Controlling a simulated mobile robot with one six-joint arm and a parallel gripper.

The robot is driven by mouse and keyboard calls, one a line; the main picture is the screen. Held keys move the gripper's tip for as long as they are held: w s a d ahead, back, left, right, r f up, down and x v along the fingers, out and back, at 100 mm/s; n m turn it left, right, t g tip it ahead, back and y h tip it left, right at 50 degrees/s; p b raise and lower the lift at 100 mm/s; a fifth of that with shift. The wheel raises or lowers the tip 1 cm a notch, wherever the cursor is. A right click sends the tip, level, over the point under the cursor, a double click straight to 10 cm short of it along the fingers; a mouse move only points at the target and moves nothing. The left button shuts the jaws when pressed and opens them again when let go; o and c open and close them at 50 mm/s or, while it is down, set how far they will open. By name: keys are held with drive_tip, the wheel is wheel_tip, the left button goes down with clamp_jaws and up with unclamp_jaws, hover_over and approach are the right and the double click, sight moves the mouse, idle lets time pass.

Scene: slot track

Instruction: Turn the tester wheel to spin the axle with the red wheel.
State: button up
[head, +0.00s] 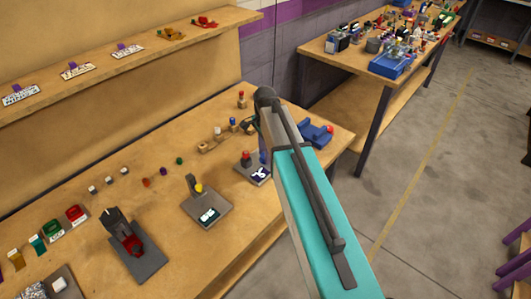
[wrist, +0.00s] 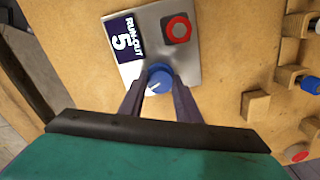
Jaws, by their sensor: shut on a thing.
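The run-out tester is a grey metal plate (wrist: 195,60) marked "RUN-OUT 5" on the bench; its plate (head: 246,172) also shows in the head view, partly behind my arm. A red wheel (wrist: 178,29) with a grey middle stands at one corner of the plate; it shows as a red spot (head: 246,154) in the head view. A blue tester wheel (wrist: 159,77) with a white mark sits at the plate's near edge. My gripper (wrist: 160,88) is shut on this blue wheel, one finger on each side. The axle under the red wheel is hidden from above.
Wooden holders (wrist: 255,105) with white, blue and red-topped pegs stand right of the plate. A blue fixture (head: 315,133) is at the bench's right end. Another plate with a yellow-topped part (head: 198,189) and a dark fixture (head: 130,243) stand to the left.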

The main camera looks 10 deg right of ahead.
drive_tip(key=shift+r+m, duration=0.1)
drive_tip(key=shift+m, duration=1.3)
drive_tip(key=o, duration=0.8)
drive_tip(key=shift+r+b, duration=1.25)
drive_tip(key=shift+r, duration=5.6)
